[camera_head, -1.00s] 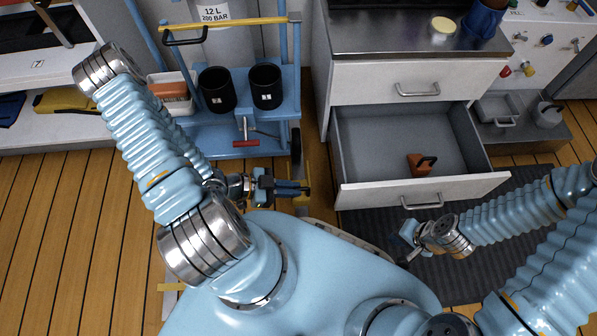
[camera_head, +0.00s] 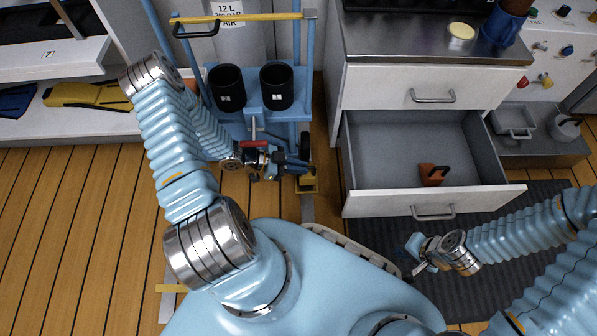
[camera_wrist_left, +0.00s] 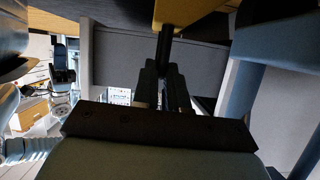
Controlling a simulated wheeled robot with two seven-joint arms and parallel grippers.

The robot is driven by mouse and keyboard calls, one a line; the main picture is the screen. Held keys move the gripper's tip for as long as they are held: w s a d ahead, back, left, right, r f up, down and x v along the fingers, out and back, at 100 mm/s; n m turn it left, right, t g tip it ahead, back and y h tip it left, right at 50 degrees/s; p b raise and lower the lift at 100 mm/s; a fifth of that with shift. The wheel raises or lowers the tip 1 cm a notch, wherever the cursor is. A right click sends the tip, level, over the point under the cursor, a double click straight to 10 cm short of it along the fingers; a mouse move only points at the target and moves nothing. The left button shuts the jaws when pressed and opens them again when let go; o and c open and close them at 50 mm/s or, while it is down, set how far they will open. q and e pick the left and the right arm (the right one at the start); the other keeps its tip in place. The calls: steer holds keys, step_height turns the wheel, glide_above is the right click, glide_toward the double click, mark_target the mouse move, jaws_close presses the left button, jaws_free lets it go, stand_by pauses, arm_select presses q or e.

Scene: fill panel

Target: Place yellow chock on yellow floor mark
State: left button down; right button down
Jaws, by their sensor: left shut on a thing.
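My left gripper (camera_head: 288,164) is shut on the black handle of the yellow chock (camera_head: 308,184), in front of the blue trolley. In the left wrist view the chock's yellow body (camera_wrist_left: 186,12) shows at the top edge, with its dark handle between the fingers. The chock is partly hidden by the gripper; I cannot tell whether it touches the floor. A yellow mark (camera_head: 171,288) lies on the floor at the lower left, beside my base and apart from the chock. My right gripper (camera_head: 414,248) is over the dark mat; its fingers are too small to read.
The blue trolley (camera_head: 262,122) with two black cups stands behind my left gripper. An open drawer (camera_head: 430,203) holding an orange chock (camera_head: 432,175) juts out to the right. A yellow item (camera_head: 88,95) lies on the left shelf.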

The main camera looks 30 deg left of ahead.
arm_select(q)
steer(key=shift+f, duration=1.5)
steer(key=shift+f+b, duration=0.15)
steer(key=shift+b, duration=0.25)
steer(key=c, duration=1.2)
jaws_free()
steer(key=shift+o, duration=0.2)
steer(key=p+v, duration=0.2)
steer(key=v, duration=1)
